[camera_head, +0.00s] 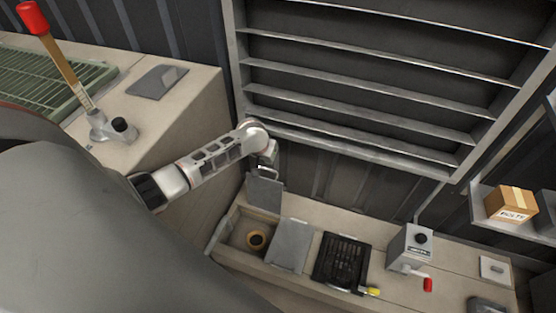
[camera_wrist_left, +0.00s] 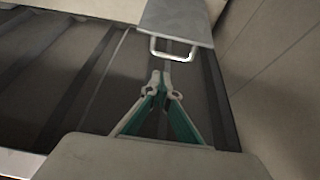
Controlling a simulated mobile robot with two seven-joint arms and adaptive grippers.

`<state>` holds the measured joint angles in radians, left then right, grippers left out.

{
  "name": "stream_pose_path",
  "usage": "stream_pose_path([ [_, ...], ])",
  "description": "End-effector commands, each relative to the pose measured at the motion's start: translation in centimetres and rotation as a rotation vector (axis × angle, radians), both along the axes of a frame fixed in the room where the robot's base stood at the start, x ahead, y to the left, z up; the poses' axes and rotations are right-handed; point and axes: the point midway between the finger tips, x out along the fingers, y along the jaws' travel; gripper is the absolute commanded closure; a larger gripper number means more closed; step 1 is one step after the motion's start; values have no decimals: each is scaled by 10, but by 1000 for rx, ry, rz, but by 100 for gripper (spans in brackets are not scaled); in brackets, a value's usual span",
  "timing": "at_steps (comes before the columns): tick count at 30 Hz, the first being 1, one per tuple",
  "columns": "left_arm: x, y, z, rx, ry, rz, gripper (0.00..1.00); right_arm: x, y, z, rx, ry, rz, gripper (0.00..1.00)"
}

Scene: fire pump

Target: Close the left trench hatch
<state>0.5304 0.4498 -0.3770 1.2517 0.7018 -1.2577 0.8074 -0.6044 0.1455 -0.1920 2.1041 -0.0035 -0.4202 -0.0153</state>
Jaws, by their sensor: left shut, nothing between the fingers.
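The left trench hatch (camera_head: 265,192) is a grey plate standing upright, open, at the back edge of the trench (camera_head: 234,231). A round brass-coloured fitting (camera_head: 256,240) shows inside the trench. The hatch's wire handle (camera_wrist_left: 172,54) is at its free edge; in the left wrist view the hatch plate (camera_wrist_left: 178,20) is at the top. My left gripper (camera_wrist_left: 160,76) is shut and empty, its fingertips close to the handle; I cannot tell if they touch. In the head view my left gripper (camera_head: 265,163) is at the hatch's top edge, partly hidden. My right gripper is not in view.
A second grey cover (camera_head: 290,244) lies to the right of the opening, then a black grate (camera_head: 341,262) and a grey box (camera_head: 409,247) with a red-tipped lever. A louvred panel (camera_head: 350,155) is above. A bench (camera_head: 185,110) stands left of my arm.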

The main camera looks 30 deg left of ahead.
Motion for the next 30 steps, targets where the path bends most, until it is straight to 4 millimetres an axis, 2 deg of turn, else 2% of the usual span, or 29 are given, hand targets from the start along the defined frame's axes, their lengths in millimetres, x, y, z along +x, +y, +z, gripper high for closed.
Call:
stream_pose_path([
  [3, 4, 9, -5, 1, 19, 24, 100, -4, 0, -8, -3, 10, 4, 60],
  [8, 8, 12, -17, 2, 25, 32, 100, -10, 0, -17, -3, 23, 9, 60],
  [12, 14, 14, -42, 2, 30, 30, 100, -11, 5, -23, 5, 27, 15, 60],
  [15, 20, 16, -61, 2, 35, 31, 100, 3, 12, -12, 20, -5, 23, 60],
  [21, 33, 19, -87, 2, 30, 30, 100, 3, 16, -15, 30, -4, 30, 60],
  [30, 44, 21, -94, 2, 19, 29, 100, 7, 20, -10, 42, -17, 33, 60],
])
